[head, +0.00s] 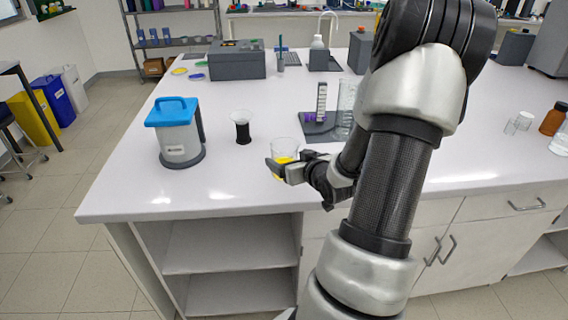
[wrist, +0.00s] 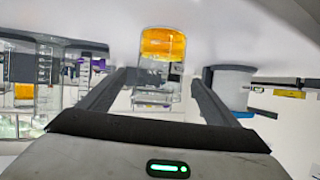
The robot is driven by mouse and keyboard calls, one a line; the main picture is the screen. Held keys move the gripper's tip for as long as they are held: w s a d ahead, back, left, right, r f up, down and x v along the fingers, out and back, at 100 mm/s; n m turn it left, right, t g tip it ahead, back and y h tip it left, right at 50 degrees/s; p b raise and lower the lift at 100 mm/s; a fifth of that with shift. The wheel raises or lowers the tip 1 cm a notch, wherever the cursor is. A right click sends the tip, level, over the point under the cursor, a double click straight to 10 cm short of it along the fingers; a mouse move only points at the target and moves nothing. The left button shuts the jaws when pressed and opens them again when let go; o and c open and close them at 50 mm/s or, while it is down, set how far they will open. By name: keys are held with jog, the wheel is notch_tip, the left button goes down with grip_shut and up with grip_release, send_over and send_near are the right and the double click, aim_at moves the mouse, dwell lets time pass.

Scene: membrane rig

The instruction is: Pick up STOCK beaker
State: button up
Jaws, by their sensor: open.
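A clear glass beaker (head: 285,150) with yellow-orange liquid in it stands upright on the white bench, near its front edge. I cannot read a STOCK label on it. My gripper (head: 281,169) is at the near side of the beaker, low over the bench, and hides part of it. In the wrist view the beaker (wrist: 163,45) appears inverted, with the liquid at the top of the picture. There my gripper (wrist: 168,82) is open, one finger to each side of the beaker, with visible gaps. The fingers are not closed on it.
A blue-lidded grey container (head: 180,140) and a small black-based cup (head: 242,128) stand to the left. A dark stand (head: 318,125) with a tall glass cylinder (head: 346,105) is behind the arm. Bottles (head: 553,120) stand at the right.

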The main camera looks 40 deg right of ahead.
jog(key=x, duration=0.8)
jog(key=c, duration=1.1)
jog(key=shift+c, duration=1.3)
jog(key=shift+r, duration=0.15)
